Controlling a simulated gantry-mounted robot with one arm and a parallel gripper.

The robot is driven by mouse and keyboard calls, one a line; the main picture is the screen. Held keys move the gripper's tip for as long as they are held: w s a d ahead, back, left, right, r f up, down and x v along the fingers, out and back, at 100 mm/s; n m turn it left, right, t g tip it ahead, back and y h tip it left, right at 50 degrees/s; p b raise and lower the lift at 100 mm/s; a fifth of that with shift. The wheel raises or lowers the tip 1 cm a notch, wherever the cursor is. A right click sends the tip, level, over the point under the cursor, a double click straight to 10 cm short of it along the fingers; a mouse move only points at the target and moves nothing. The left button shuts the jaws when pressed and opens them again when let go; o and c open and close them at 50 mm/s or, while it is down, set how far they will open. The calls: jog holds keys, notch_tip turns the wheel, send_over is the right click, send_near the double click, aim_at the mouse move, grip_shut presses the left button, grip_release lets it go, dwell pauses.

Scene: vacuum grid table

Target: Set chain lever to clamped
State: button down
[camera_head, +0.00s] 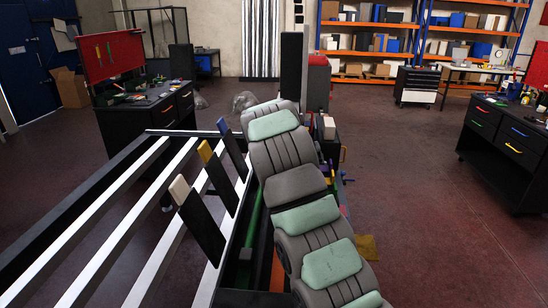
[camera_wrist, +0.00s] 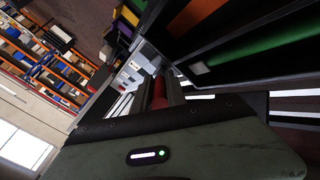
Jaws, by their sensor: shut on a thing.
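My gripper (camera_wrist: 158,96) shows in the wrist view beyond its dark green housing, shut around a red cylindrical handle (camera_wrist: 159,88). The handle looks like a lever grip, but I cannot read a label or tell its clamped position. In the head view my arm runs up the middle and hides the gripper and the held handle. Three black upright paddles stand along the table edge, left of my arm: one with a blue tip (camera_head: 223,126), one with a yellow tip (camera_head: 205,152) and one with a white tip (camera_head: 180,190).
The table's white slats (camera_head: 120,225) lie at the left. Orange (camera_wrist: 195,14) and green (camera_wrist: 265,42) bars in a dark frame are close by in the wrist view. A black workbench (camera_head: 145,110) stands behind left, another (camera_head: 505,140) at right.

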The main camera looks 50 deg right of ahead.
jog(key=c, duration=1.3)
grip_release()
jog(key=shift+c, duration=0.2)
jog(key=b+v, duration=0.1)
jog(key=v, duration=0.9)
jog(key=shift+a+r, duration=0.25)
jog(key=shift+s, duration=0.1)
